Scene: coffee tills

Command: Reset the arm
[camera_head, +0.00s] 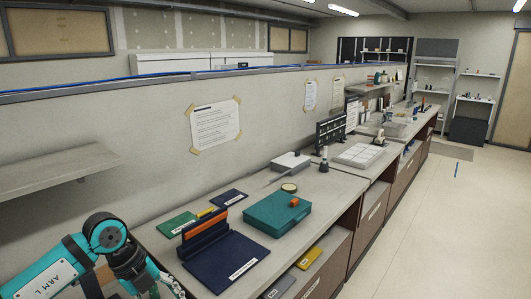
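My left arm (50,278), teal and black with the label "ARM L", comes in at the lower left. It bends at a dark joint (107,235) and runs down past the bottom edge of the picture, beside the near end of the counter. A small grey metal part that seems to belong to my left gripper (172,287) shows at the bottom edge. Its fingertips are cut off or too small to read, so I cannot tell whether it is open or shut. My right arm and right gripper are not in view.
The counter (325,190) holds a dark blue stand (228,262) with an orange bar, a teal case (277,217), a green mat (177,224) and a white box (290,161). A wall shelf (60,170) juts out at left. The floor (450,230) at right is clear.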

